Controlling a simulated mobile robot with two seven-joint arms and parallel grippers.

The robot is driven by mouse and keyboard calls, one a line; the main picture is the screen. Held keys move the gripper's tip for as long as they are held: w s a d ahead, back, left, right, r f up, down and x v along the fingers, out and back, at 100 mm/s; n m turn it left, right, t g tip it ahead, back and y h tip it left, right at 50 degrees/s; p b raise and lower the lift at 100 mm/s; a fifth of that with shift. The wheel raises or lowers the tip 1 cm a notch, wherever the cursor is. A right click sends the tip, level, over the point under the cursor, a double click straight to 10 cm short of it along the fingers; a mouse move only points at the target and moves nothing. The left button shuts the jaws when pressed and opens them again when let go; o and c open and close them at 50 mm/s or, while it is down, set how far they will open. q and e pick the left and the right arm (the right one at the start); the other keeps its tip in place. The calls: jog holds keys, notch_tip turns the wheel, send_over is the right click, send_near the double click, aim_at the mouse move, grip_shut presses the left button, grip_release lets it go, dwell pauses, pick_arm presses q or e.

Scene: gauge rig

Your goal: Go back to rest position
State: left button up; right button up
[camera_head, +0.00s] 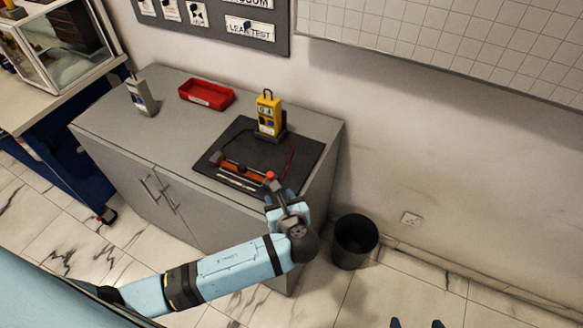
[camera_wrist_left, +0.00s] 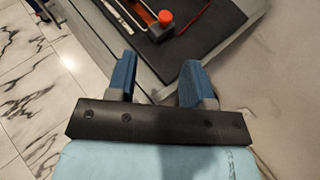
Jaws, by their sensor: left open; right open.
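My left gripper (camera_head: 281,196) is at the front right edge of the grey cabinet, beside the black mat (camera_head: 224,147). In the left wrist view its two blue fingers (camera_wrist_left: 158,75) are apart, with nothing between them. Beyond them a red knob (camera_wrist_left: 165,17) on the orange-and-black gauge rig (camera_wrist_left: 155,30) lies clear of the fingers. The rig also shows on the mat in the head view (camera_head: 240,171). My right gripper (camera_head: 416,324) shows only as two separate blue fingertips at the bottom edge, open and empty above the floor.
A yellow gauge (camera_head: 268,114) stands on the mat with a red lead. A red tray (camera_head: 206,95) and a grey device (camera_head: 141,96) are on the cabinet (camera_head: 106,122). A black bin (camera_head: 356,241) stands on the floor to its right. Floor at the lower right is clear.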

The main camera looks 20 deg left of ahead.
pick_arm(q)
jog(key=s+d+f+n+g+h+p, duration=0.2)
jog(key=s+d+f+n+h, duration=0.1)
jog(key=s+f+n+h, duration=0.5)
jog(key=s+a+r+n+t+h+p, duration=0.1)
jog(key=s+n, duration=0.6)
jog(key=n, duration=0.9)
notch_tip(320, 180, up, 3)
jog(key=a+t+h, duration=0.1)
jog(key=a+h, duration=0.1)
jog(key=h, duration=0.1)
jog(key=shift+s+n+t+p, duration=0.3)
jog(key=shift+n+t+p, duration=0.1)
